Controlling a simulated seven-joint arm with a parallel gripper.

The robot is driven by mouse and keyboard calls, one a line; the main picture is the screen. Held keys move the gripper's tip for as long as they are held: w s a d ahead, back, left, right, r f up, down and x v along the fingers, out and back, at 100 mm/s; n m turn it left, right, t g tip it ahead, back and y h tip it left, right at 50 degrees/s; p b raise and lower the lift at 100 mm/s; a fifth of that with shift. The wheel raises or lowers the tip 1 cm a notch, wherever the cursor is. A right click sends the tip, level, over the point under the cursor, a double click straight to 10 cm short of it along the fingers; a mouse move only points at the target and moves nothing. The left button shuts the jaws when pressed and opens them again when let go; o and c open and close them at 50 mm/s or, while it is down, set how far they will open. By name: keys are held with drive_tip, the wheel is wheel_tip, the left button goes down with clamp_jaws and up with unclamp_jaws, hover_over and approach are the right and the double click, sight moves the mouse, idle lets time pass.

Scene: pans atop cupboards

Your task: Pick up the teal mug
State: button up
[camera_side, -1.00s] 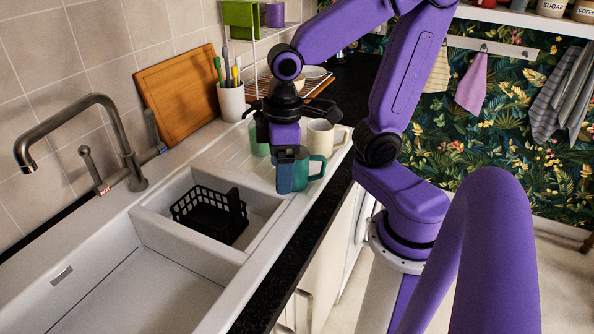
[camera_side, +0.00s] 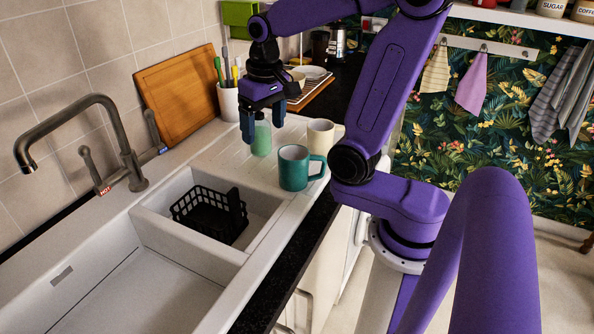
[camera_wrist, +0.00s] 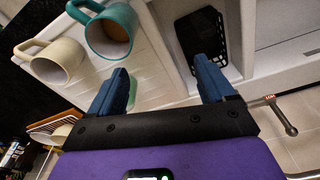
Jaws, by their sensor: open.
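The teal mug (camera_side: 294,168) stands upright on the white drainboard, with its handle towards the right. It also shows in the wrist view at the upper left (camera_wrist: 112,32), where its open top is visible. My gripper (camera_side: 258,138) is above the drainboard to the left of the mug and farther back, apart from it. In the wrist view the two blue fingers (camera_wrist: 163,85) are spread with nothing held between them.
A cream mug (camera_side: 320,137) stands behind the teal mug. A black basket (camera_side: 210,215) sits in the small sink basin. A white utensil pot (camera_side: 229,103) and wooden board (camera_side: 176,95) are at the wall. The tap (camera_side: 110,130) stands at the left.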

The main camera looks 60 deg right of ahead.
drive_tip(key=s+d+r+m, duration=0.2)
drive_tip(key=s+d+m, duration=0.1)
drive_tip(key=d+m, duration=0.2)
drive_tip(key=m+h, duration=0.1)
drive_tip(key=m, duration=0.4)
approach(318, 157)
drive_tip(key=f, duration=0.4)
drive_tip(key=w+f, duration=0.1)
drive_tip(key=f, duration=0.1)
drive_tip(key=shift+w+d+f, duration=0.1)
drive_tip(key=shift+d, duration=0.3)
drive_tip(key=shift+d+f, duration=0.15)
drive_tip(key=shift+f, duration=1.1)
drive_tip(key=shift+d+f, duration=0.15)
drive_tip(key=shift+f, duration=1.15)
drive_tip(key=c, duration=1.5)
